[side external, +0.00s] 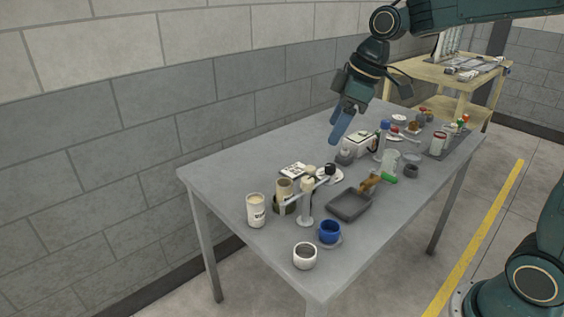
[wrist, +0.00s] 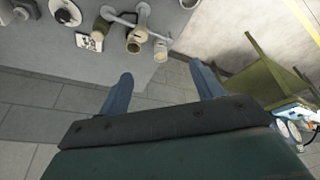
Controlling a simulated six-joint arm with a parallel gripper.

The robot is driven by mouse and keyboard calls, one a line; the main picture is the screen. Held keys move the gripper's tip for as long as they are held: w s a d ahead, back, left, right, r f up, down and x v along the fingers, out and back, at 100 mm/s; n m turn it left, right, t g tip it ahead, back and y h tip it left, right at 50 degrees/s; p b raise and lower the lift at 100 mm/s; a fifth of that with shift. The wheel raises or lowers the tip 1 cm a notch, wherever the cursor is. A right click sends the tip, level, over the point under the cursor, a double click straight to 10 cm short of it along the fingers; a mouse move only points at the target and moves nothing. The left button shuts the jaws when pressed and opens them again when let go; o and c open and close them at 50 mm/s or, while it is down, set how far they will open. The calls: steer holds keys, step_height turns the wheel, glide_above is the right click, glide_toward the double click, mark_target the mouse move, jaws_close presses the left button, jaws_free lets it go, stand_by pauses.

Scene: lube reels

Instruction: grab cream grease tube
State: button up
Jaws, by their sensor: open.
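Several cream or beige cylinders stand near the left end of the grey table; I cannot tell for sure which is the grease tube. A beige one (side external: 285,188) and a paler cream one (side external: 308,184) are beside a white stand (side external: 305,213). In the wrist view, cream round shapes (wrist: 134,46) show at the top, beyond the fingertips. My gripper (side external: 341,124) is open and empty above the table's back part, apart from them; its spread fingers also show in the wrist view (wrist: 163,82).
A grey tray (side external: 350,204), a blue cup (side external: 329,232) and a white cup (side external: 304,256) are in front of the cylinders. A white box (side external: 360,144) and small items crowd the right side. The table's back left (side external: 235,163) is clear.

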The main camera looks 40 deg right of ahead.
steer(key=w+d+f+n+y, duration=0.1)
steer(key=w+d+f+n, duration=0.1)
steer(key=w+f, duration=0.5)
steer(key=w+d+f+n+g+y, duration=0.1)
steer(key=w+d+f+n, duration=0.1)
steer(key=w+f+n, duration=0.2)
steer(key=w+f, duration=0.3)
steer(key=shift+w+d+g, duration=0.3)
steer(key=shift+w, duration=0.1)
glide_toward(278, 199)
step_height(278, 199, down, 2)
steer(key=shift+w+a+f, duration=0.15)
steer(key=shift+w, duration=0.3)
steer(key=shift+f, duration=0.1)
steer(key=shift+x, duration=2.5)
